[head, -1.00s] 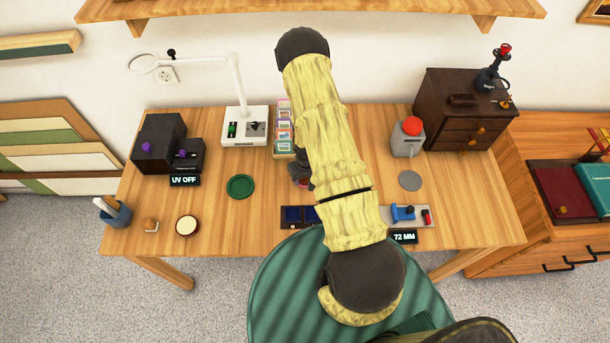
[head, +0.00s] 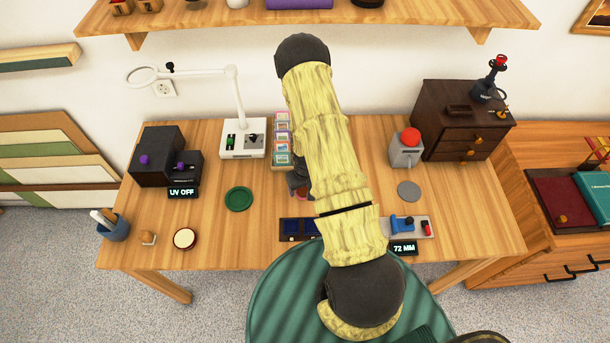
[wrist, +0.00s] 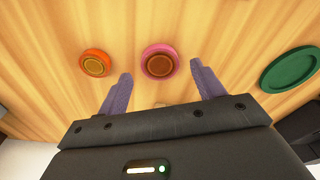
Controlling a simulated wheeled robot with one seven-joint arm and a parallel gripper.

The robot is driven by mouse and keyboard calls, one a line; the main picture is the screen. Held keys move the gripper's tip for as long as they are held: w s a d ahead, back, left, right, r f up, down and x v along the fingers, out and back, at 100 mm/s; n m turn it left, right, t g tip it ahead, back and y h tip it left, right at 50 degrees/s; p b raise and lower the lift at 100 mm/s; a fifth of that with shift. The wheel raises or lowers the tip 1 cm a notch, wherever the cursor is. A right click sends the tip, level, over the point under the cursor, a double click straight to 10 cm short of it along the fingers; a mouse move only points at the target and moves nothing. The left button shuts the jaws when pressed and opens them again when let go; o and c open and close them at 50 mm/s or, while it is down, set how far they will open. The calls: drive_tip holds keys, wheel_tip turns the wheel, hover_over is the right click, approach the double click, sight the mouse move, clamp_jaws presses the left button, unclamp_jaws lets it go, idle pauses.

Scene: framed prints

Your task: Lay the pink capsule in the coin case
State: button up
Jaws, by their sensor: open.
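In the wrist view the pink capsule (wrist: 160,62), a round pink-rimmed disc with a brown centre, lies on the wooden desk. My gripper (wrist: 161,72) is open, with its two purple fingers on either side of the capsule's near edge. I cannot tell how high the fingers are above the desk. In the head view my forearm hides most of this spot; only a sliver of a reddish disc shows below the dark wrist. A dark blue compartmented tray (head: 287,229), likely the coin case, lies at the desk's front, partly hidden by my arm.
An orange-rimmed disc (wrist: 95,63) lies beside the pink capsule. A green dish (head: 239,199) lies to the left in the head view. A card rack (head: 282,140) stands behind. A grey device (head: 401,225) with a blue part sits right of my arm.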

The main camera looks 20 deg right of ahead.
wheel_tip(320, 180, up, 10)
drive_tip(key=s+b, duration=0.1)
drive_tip(key=b, duration=0.1)
drive_tip(key=shift+s+r, duration=0.15)
idle(0.6)
wheel_tip(320, 180, up, 12)
hover_over(305, 194)
drive_tip(key=s+a, duration=0.3)
drive_tip(key=s+a+r+t, duration=0.1)
drive_tip(key=s+a+r, duration=0.4)
drive_tip(key=s+r, duration=0.3)
drive_tip(key=shift+a+r, duration=0.25)
drive_tip(key=shift+r, duration=0.45)
